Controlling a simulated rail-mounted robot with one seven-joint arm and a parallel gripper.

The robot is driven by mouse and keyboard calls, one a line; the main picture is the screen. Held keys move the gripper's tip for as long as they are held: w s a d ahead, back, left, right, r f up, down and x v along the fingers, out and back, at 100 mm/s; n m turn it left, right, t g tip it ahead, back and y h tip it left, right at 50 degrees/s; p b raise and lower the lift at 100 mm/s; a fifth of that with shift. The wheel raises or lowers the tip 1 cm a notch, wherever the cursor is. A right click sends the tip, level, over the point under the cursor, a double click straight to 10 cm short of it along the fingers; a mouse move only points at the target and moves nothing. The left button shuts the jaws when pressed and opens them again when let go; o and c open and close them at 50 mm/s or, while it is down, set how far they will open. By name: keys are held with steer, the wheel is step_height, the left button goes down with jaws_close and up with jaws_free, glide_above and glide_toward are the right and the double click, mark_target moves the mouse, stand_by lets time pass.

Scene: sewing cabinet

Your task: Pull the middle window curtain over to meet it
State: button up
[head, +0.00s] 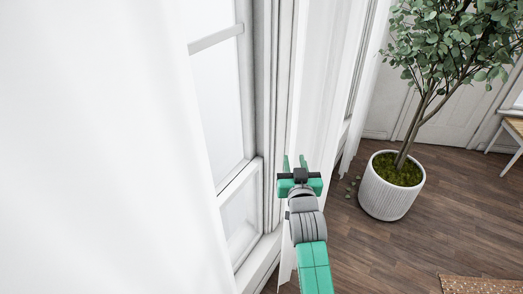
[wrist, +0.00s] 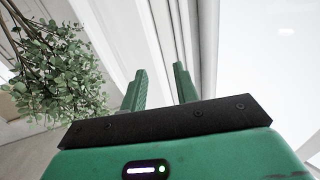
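A large white curtain (head: 95,150) hangs close in the left of the head view, left of a white-framed window (head: 222,110). Another white curtain (head: 322,75) hangs to the right of this window, and a narrower white curtain strip (head: 367,85) hangs farther right. My gripper (head: 295,161) is at the lower part of the curtain right of the window, its fingers pointing away from me. In the wrist view my gripper (wrist: 161,82) has its two green fingers apart. Pale upright strips show behind the fingers. I cannot tell whether any cloth lies between them.
A leafy tree in a ribbed white pot (head: 390,195) stands on the wooden floor (head: 410,250) to the right. Its leaves (wrist: 60,75) also show in the wrist view. A wooden-topped table (head: 514,127) and a patterned rug (head: 480,284) are at the right edge.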

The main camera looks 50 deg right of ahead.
mark_target(294, 148)
steer(key=x, duration=0.7)
steer(key=shift+d+f+b, duration=0.2)
steer(key=shift+d+b, duration=0.15)
steer(key=shift+d, duration=0.25)
steer(key=shift+c, duration=0.2)
jaws_close()
